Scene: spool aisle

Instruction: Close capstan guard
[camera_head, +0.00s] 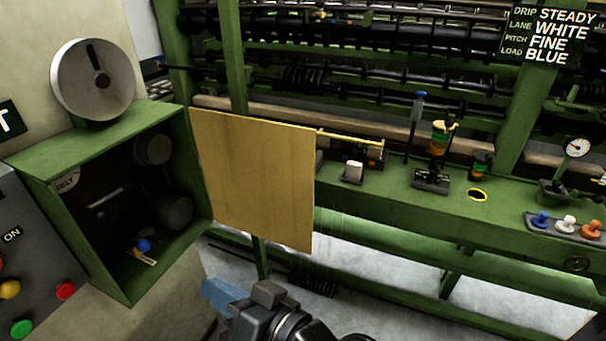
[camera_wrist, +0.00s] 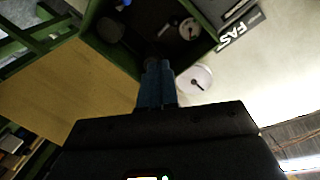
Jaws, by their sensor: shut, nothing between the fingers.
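The capstan guard (camera_head: 255,185) is a flat yellow-brown panel. It stands swung open at the right edge of a green box (camera_head: 95,143), whose dark inside with round wheels is exposed. My gripper (camera_head: 212,292) has blue fingers. They are shut and empty, below the guard and right of the box's lower part in the head view. In the wrist view the guard (camera_wrist: 65,90) spreads over the left side, the open box (camera_wrist: 205,35) is at the top, and my shut fingers (camera_wrist: 158,66) point toward the box opening. I see no clear contact with the guard.
A grey control panel (camera_head: 40,265) with coloured buttons stands at the lower left. A round dial (camera_head: 92,80) sits on top of the box. A green machine bench (camera_head: 390,205) with spools, knobs and a gauge (camera_head: 578,147) runs off to the right. Pale floor shows below.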

